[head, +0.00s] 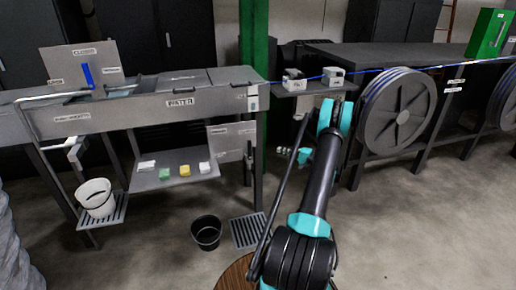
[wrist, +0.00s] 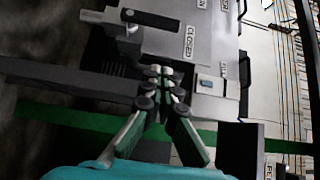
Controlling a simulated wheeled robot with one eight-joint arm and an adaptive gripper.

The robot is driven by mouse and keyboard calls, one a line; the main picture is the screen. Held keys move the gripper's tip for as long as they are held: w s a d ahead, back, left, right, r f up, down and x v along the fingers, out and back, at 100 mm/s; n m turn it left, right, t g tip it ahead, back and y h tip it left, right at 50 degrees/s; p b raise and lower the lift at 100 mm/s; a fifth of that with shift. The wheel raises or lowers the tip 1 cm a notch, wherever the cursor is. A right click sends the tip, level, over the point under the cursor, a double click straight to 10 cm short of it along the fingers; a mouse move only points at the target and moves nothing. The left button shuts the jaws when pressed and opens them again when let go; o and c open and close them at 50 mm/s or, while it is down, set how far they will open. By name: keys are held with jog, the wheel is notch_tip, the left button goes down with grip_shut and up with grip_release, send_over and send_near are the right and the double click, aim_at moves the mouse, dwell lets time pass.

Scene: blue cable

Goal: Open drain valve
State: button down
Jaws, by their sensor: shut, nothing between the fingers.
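In the wrist view, which is turned on its side, a grey panel (wrist: 205,42) carries a CLOSED label (wrist: 188,43) and other labels too small to read. A dark-handled fitting (wrist: 127,46) with a round end (wrist: 130,14) is beside it and looks like the drain valve's lever. My gripper (wrist: 160,73) is shut and empty in front of the panel's edge. I cannot tell whether it touches anything.
A blue lever (head: 87,75) stands on the trough's upper panel. A dark trough leg (wrist: 60,80) and a green post (wrist: 70,122) lie near my gripper. A black bucket (head: 206,232) and floor grate (head: 248,230) are below. Cable reels (head: 397,112) stand right.

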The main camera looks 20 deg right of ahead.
aim_at(249, 149)
jog(key=s+a+x, duration=0.2)
jog(key=x, duration=1.1)
